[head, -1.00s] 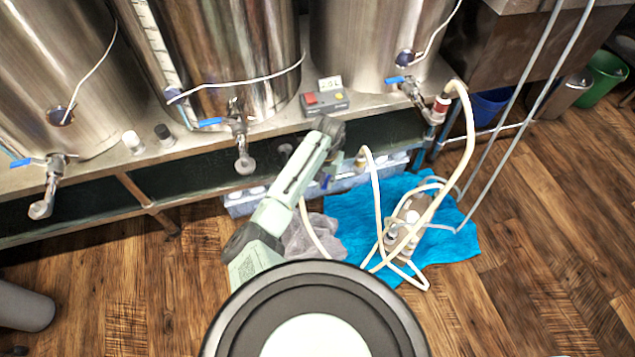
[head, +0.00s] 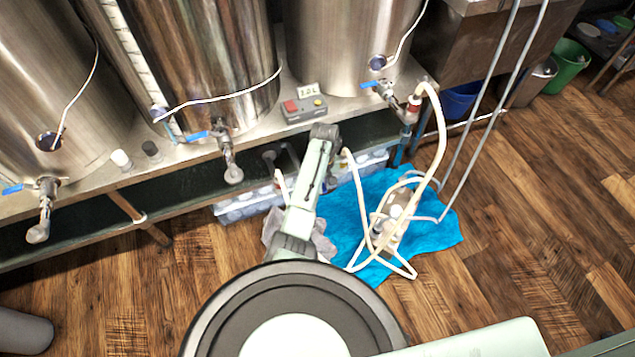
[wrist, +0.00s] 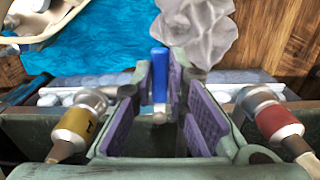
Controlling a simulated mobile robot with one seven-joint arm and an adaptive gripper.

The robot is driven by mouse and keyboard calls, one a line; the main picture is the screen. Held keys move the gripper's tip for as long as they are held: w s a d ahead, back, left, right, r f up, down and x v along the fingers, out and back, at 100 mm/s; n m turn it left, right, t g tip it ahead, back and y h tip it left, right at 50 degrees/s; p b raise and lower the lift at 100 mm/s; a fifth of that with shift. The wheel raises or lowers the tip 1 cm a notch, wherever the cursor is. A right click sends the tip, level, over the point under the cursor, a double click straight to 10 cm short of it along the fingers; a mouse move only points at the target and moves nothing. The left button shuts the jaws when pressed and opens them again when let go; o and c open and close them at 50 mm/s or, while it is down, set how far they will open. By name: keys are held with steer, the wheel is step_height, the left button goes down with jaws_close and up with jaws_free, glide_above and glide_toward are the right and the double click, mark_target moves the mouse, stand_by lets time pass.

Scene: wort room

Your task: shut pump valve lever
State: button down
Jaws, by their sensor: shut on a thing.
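A small blue lever (wrist: 159,76) stands between the purple-padded fingers of my gripper (wrist: 160,84) in the wrist view. The gripper is shut on this lever, which points toward the top of that view. A metal fitting (wrist: 159,117) shows at the lever's lower end. A yellow-banded fitting (wrist: 75,126) is left of the fingers and a red-banded one (wrist: 277,122) is right of them. In the head view my arm reaches under the tank bench, and it hides the gripper and this lever.
Steel tanks with blue-handled taps (head: 222,140) stand on the bench (head: 130,172). A control box (head: 304,108) sits at its edge. Pale hoses (head: 436,150) loop over a blue towel (head: 430,235). A grey cloth (wrist: 198,28) lies nearby.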

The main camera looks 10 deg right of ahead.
steer(key=shift+w+d+n, duration=0.1)
steer(key=shift+d+n, duration=0.05)
steer(key=shift+n, duration=0.15)
steer(key=c, duration=1.6)
jaws_free()
steer(key=shift+r, duration=0.1)
step_height(320, 180, up, 12)
steer(key=shift+f, duration=0.1)
